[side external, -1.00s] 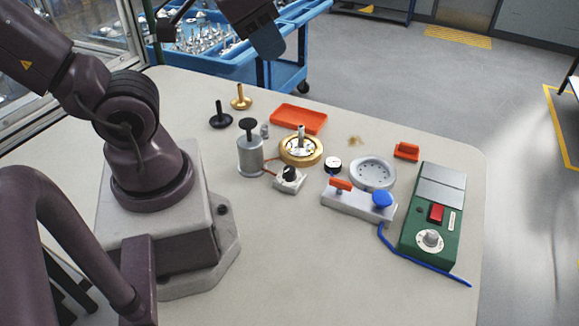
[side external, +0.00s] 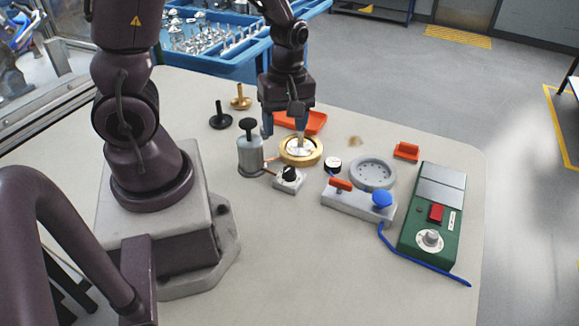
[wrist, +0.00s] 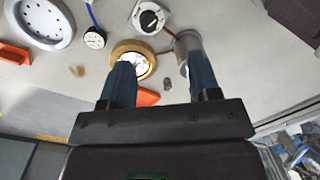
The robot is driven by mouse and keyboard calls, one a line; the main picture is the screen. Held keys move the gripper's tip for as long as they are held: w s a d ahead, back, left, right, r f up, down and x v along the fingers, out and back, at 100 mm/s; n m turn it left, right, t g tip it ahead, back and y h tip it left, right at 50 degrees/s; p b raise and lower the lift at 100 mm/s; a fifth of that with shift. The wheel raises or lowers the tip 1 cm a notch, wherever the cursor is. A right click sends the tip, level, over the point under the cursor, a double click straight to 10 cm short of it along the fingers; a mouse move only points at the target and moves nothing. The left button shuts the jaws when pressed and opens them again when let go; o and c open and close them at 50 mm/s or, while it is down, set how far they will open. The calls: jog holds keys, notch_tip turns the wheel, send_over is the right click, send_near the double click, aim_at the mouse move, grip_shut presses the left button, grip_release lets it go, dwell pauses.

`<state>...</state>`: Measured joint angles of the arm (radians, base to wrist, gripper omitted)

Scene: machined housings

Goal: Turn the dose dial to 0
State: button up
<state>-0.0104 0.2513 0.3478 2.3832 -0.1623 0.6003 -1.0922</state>
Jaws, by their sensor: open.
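A small white box with a black knob (side external: 289,174) stands in the middle of the table, joined by an orange tube to a grey cylinder (side external: 250,157). I take it as the dose dial; its marks are too small to read. In the wrist view the dial (wrist: 150,18) is at the top, beyond my fingertips. My gripper (side external: 284,128) points down, open and empty, above and behind the dial, by the brass ring (side external: 301,159). In the wrist view my gripper (wrist: 160,66) has its fingers well apart, with the cylinder (wrist: 185,44) beside one fingertip.
An orange tray (side external: 314,123) lies behind the brass ring. The front table area is clear.

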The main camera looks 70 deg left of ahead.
aim_at(289, 168)
jog(key=f+n, duration=0.1)
jog(key=f, duration=0.3)
jog(key=w+f+n, duration=0.1)
jog(key=f+n, duration=0.1)
jog(key=f, duration=0.2)
jog(key=a+f+n, duration=0.1)
jog(key=f+n, duration=0.1)
jog(key=f, duration=0.3)
jog(key=shift+w+f+t, duration=0.1)
jog(key=shift+w+t, duration=0.05)
jog(key=shift+t, duration=0.25)
jog(key=shift+c, duration=0.5)
jog(key=c, duration=0.8)
jog(key=shift+c, duration=0.2)
